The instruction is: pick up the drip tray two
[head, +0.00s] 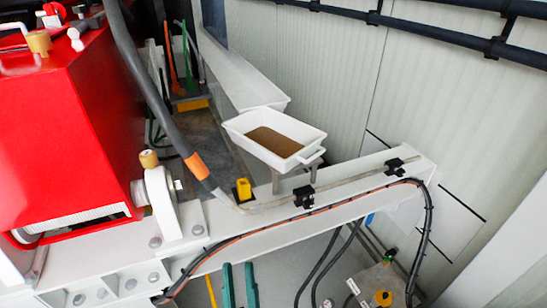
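A white rectangular tray (253,147) with a handle at its near right end stands right of the middle in the head view. Brown contents cover part of its floor. It rests on a grey bracket or stand (291,181) behind the white beam. A second, longer white tray or trough (238,72) lies just behind it, partly hidden by the front tray. No label shows which one is tray two. My gripper is not in view.
A red pump housing (75,120) fills the left. A grey hose (142,78) with an orange sleeve runs down left of the tray. A white beam (245,234) with cables crosses in front. A panelled wall (330,70) with dark pipes stands close on the right.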

